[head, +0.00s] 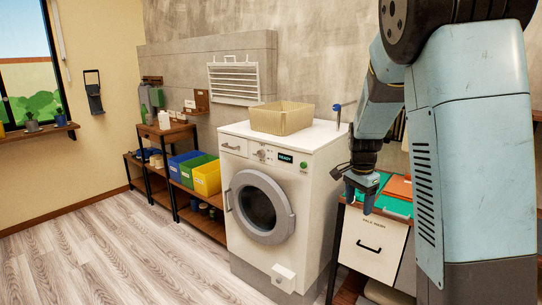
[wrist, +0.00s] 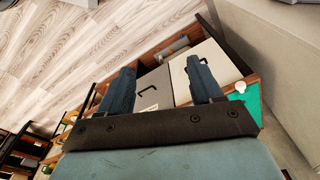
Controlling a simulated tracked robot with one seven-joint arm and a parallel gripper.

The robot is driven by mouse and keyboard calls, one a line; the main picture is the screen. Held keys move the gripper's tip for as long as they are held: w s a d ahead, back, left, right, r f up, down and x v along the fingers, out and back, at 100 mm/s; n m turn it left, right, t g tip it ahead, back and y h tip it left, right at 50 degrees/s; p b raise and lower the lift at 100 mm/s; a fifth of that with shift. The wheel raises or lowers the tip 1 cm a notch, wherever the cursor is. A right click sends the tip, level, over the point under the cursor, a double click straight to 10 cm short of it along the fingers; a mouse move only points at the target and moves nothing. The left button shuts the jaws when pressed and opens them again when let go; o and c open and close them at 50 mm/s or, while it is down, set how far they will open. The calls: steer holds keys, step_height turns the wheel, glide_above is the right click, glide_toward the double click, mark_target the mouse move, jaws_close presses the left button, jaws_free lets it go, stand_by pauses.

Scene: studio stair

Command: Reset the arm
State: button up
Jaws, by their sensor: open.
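My arm reaches down at the right of the head view, bent at the elbow. My gripper (head: 361,193) hangs fingers-down in front of the right end of the washing machine, over the near edge of a small cabinet. In the wrist view my gripper (wrist: 163,88) shows two dark blue fingers set well apart, with nothing between them. Beyond the fingers are drawer fronts with black handles and the wooden floor.
The white washing machine (head: 306,138) carries a beige basket (head: 281,118) on top. The cabinet (head: 372,248) with a green mat stands close to my gripper. A stepped shelf (head: 190,203) with coloured bins is further left. The floor (head: 110,255) at left is clear.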

steer(key=s+a+r+n+t, duration=0.1)
steer(key=s+r+n, duration=0.3)
steer(key=s, duration=0.5)
steer(key=s+a+r+n+t, duration=0.1)
steer(key=s+r+n, duration=0.3)
steer(key=s, duration=0.6)
steer(key=s+a+r+n+t, duration=0.1)
steer(key=s+r+n+t, duration=0.1)
steer(key=s+r+n, duration=0.2)
steer(key=s+r, duration=0.3)
steer(key=s, duration=0.2)
steer(key=shift+s+t+y, duration=0.15)
steer(key=shift+t+y, duration=0.25)
steer(key=shift+r, duration=0.1)
steer(key=shift+c, duration=0.4)
